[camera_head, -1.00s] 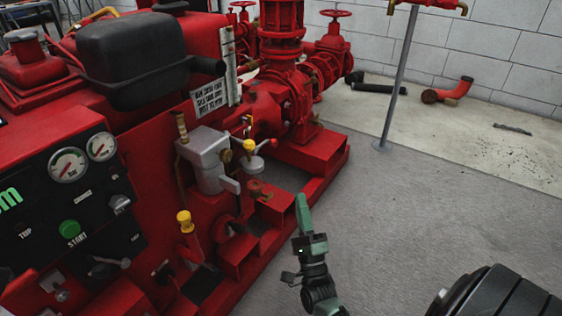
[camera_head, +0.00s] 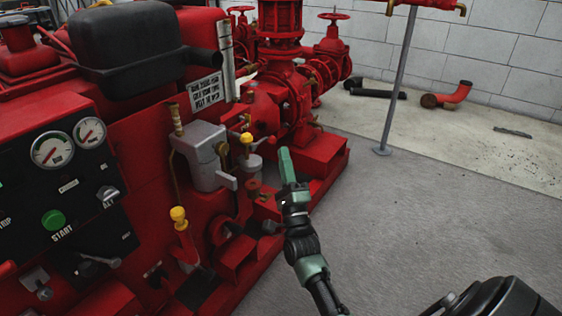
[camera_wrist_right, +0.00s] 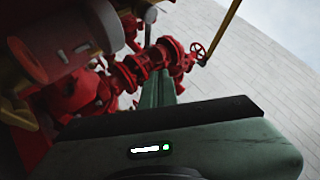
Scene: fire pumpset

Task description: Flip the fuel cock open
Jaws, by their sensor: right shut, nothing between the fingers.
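The red pumpset fills the left of the head view. A grey metal housing (camera_head: 202,155) is on its side. Just right of it is a small yellow-knobbed part (camera_head: 246,139) above a grey cup-like piece (camera_head: 250,162). A second yellow-topped lever (camera_head: 179,216) stands lower, nearer to me. I cannot tell for sure which part is the fuel cock. My right gripper (camera_head: 286,158) is shut and empty, its green fingers pointing up, right of the upper yellow knob and apart from it in the picture. Its fingers (camera_wrist_right: 157,92) also show in the right wrist view. My left gripper is out of view.
A control panel (camera_head: 70,190) with gauges is at the left. A black tank (camera_head: 130,45) sits above. Red valves and pipework (camera_head: 290,85) stand behind, with a thin grey post (camera_head: 398,90) to the right. Grey floor (camera_head: 440,220) on the right is open.

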